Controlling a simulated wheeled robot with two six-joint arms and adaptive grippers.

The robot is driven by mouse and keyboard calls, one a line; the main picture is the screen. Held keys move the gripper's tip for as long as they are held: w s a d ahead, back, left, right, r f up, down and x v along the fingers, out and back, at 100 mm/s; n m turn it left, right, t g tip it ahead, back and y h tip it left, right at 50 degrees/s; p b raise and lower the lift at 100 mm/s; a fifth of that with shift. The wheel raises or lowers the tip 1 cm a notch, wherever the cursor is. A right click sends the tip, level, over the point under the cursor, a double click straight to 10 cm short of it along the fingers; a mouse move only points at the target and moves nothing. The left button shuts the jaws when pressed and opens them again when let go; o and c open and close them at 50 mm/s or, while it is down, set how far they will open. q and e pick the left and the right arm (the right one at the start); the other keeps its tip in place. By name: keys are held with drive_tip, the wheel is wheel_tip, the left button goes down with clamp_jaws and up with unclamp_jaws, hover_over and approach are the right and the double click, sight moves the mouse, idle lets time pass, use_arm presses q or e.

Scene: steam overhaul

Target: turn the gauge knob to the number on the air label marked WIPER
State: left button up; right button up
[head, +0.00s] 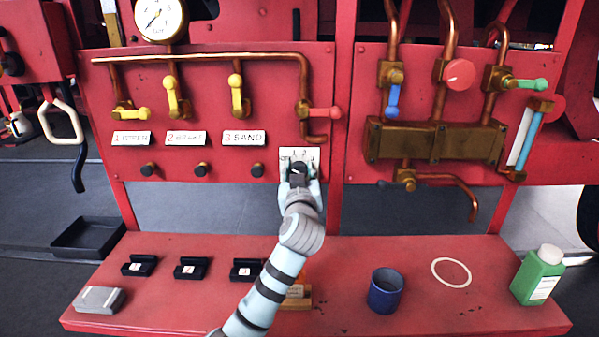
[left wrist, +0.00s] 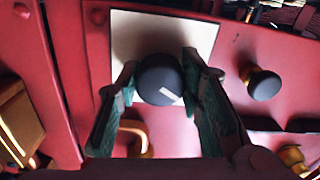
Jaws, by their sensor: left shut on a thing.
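The black gauge knob (head: 299,168) sits on a white plate (head: 287,154) on the red panel; the plate carries small numbers and OFF. My left gripper (head: 300,180) is shut on the knob. In the left wrist view its two fingers (left wrist: 162,92) flank the round knob (left wrist: 158,76), whose white mark sits toward the lower right. The air labels are a first label (head: 131,138) and a second label (head: 185,138), both hard to read, and a third (head: 244,138) reading 3 SAND. My right gripper is out of view.
A round dial gauge (head: 160,17) is above the copper pipe. Yellow valves (head: 172,97) and a red-handled valve (head: 322,113) are near the knob. The red bench (head: 340,255) holds black blocks, a blue cup (head: 386,291) and a green bottle (head: 538,276).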

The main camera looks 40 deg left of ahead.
use_arm(q)
drive_tip(key=m+p, duration=0.3)
drive_tip(key=m, duration=0.1)
drive_tip(key=shift+r+p, duration=0.1)
drive_tip(key=shift+p, duration=0.2)
drive_tip(key=shift+m+p, duration=1.15)
drive_tip(key=shift+m, duration=0.65)
drive_tip(key=shift+f, duration=0.2)
drive_tip(key=o, duration=1.2)
drive_tip(key=shift+s, duration=0.1)
drive_tip(key=shift+c, duration=0.2)
drive_tip(key=shift+r, duration=0.1)
